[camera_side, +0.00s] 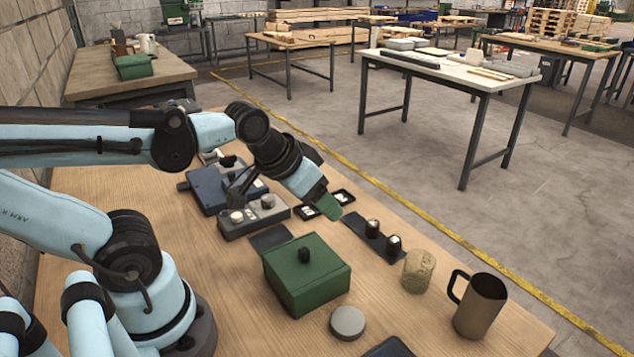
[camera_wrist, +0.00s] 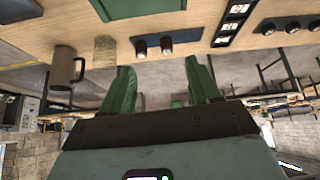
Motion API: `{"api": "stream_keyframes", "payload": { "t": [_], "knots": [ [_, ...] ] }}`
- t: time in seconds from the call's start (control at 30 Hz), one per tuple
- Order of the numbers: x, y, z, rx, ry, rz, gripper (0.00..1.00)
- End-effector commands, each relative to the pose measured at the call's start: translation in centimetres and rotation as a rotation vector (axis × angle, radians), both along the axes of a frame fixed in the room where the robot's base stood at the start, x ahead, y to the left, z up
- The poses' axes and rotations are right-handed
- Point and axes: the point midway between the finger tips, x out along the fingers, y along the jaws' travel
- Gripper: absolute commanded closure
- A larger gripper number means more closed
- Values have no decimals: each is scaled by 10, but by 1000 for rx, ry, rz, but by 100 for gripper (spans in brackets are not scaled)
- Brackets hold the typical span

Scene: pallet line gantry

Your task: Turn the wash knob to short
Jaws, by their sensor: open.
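My gripper (camera_side: 326,200) points down over the workbench, its green fingers near the small dark switch frames. In the wrist view the gripper (camera_wrist: 161,88) has its two green fingers apart with nothing between them. Two dark knobs with pale tops, one (camera_side: 372,228) and the other (camera_side: 393,243), stand on a dark strip just right of the gripper. The same pair shows in the wrist view, one knob (camera_wrist: 140,48) beside the other (camera_wrist: 166,45). No label is readable, so I cannot tell which is the wash knob.
A green lidded box (camera_side: 308,275) stands in front of the gripper. A blue-grey box (camera_side: 207,190) lies behind left.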

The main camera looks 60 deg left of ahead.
Motion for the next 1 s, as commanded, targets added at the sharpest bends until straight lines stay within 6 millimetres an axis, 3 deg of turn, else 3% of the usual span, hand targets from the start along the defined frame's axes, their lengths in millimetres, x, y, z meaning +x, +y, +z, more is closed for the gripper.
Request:
{"api": "stream_keyframes", "payload": {
  "t": [0.27,0.5,0.6,0.8,1.0],
  "knots": [
    [15,79,15,-159,209,489,39],
    [9,159,17,-312,387,971,39],
    [4,183,16,-357,440,1118,39],
    [-3,206,13,-401,490,1265,39],
    [-4,207,1,-403,494,1276,39]
  ]
}}
